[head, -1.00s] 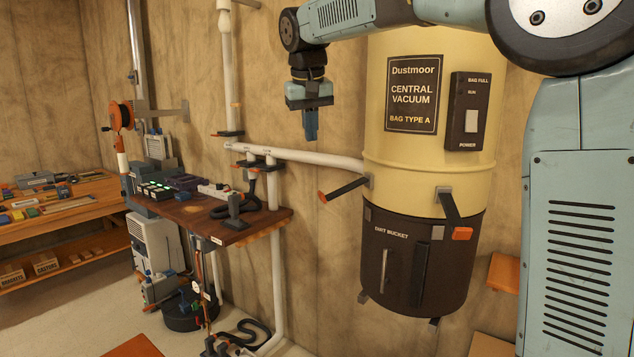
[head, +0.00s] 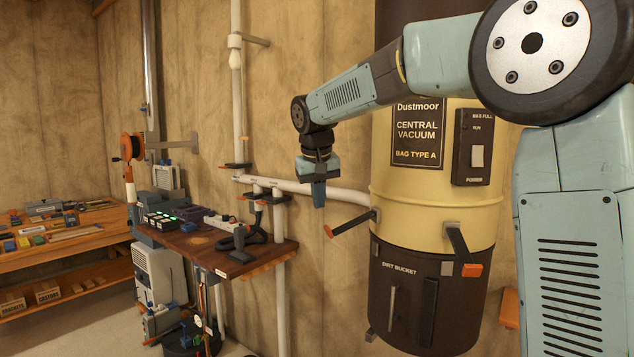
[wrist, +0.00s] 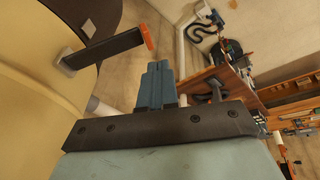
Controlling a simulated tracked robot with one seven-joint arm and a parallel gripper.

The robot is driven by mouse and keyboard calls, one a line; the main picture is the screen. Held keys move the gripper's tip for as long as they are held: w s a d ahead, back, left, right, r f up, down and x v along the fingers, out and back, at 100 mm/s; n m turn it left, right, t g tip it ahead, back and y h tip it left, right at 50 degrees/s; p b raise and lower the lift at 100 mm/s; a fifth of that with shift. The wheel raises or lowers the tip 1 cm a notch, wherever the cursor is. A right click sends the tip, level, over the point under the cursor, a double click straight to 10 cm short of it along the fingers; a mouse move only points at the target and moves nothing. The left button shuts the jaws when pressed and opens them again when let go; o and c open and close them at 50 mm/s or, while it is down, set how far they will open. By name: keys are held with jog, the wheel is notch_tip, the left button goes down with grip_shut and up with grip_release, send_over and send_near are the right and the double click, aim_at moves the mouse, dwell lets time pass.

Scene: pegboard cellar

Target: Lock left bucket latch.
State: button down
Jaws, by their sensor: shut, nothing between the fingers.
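The left bucket latch (head: 349,223) is a dark lever with an orange tip, pivoted on a grey bracket at the left side of the cream vacuum body. It sticks out leftward and slightly down, clear of the dark dirt bucket (head: 408,318). My gripper (head: 318,195) points down, shut and empty, above and slightly left of the lever's orange tip, apart from it. In the wrist view the latch (wrist: 110,48) lies to the upper left of the shut blue fingers (wrist: 157,85). A second latch (head: 460,248) on the front hangs down over the bucket, with an orange tip.
A white pipe (head: 320,190) runs behind my gripper into the vacuum. A wooden wall shelf (head: 215,242) with tools and a power strip stands to the left. A workbench (head: 60,240) is farther left. Open space lies in front of the latch.

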aim_at(325, 227)
jog(key=shift+w+d+f, duration=0.1)
jog(key=shift+d+f, duration=0.15)
jog(key=shift+f, duration=0.55)
jog(key=shift+w+d+f, duration=0.15)
jog(key=shift+d+f, duration=0.05)
jog(key=shift+f, duration=0.65)
jog(key=shift+w+d+f, duration=0.1)
jog(key=shift+d+f, duration=0.15)
jog(key=shift+f, duration=0.55)
jog(key=shift+a, duration=0.1)
